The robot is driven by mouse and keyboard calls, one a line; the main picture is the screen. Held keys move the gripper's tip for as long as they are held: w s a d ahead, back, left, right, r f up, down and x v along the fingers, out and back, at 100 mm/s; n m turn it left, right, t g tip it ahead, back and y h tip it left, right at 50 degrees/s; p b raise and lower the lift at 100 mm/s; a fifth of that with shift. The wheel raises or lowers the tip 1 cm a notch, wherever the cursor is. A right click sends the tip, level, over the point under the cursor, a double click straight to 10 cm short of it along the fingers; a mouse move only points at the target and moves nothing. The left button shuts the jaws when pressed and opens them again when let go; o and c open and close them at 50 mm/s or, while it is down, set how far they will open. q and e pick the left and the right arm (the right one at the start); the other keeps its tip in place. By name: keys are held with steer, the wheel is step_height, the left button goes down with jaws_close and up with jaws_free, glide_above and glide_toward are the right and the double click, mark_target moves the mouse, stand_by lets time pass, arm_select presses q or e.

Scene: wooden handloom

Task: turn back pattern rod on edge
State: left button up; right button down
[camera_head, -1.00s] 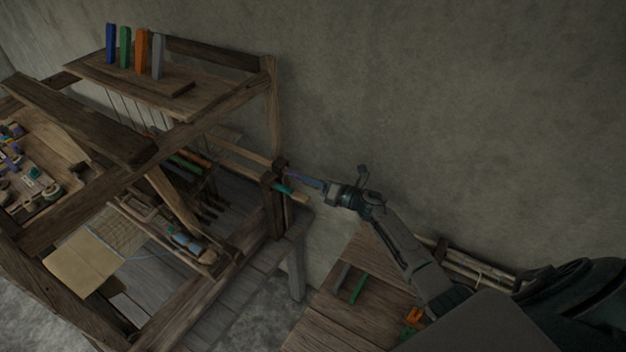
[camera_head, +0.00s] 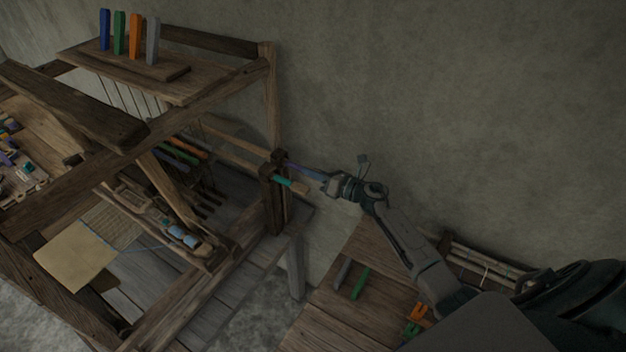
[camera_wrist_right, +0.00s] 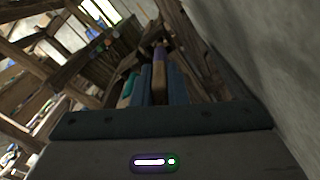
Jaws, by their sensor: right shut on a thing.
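The pattern rod shows as a flat purple-ended strip (camera_head: 298,167) reaching out of the loom's right side post. The pattern rod's far part is hidden in the loom. My left gripper is not in view.
The wooden loom post (camera_head: 270,200) stands close to the gripper. The wall (camera_head: 450,120) is behind the arm. A low wooden bench (camera_head: 335,315) with green and grey pieces is below. Colored blocks (camera_head: 135,35) stand on the loom's top shelf.

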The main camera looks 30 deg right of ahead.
steer(key=n+b, duration=0.2)
steer(key=b, duration=0.1)
steer(key=n+b, duration=0.2)
steer(key=b, duration=0.1)
steer(key=shift+a+f+n, duration=0.1)
steer(key=shift+f+n, duration=0.1)
steer(key=shift+n, duration=0.1)
steer(key=shift+r+n+b, duration=0.2)
steer(key=shift+n+b, duration=0.6)
steer(key=shift+b, duration=0.3)
steer(key=c, duration=1.4)
jaws_free()
steer(key=shift+c, duration=0.2)
steer(key=b+v, duration=0.5)
steer(key=v, duration=0.6)
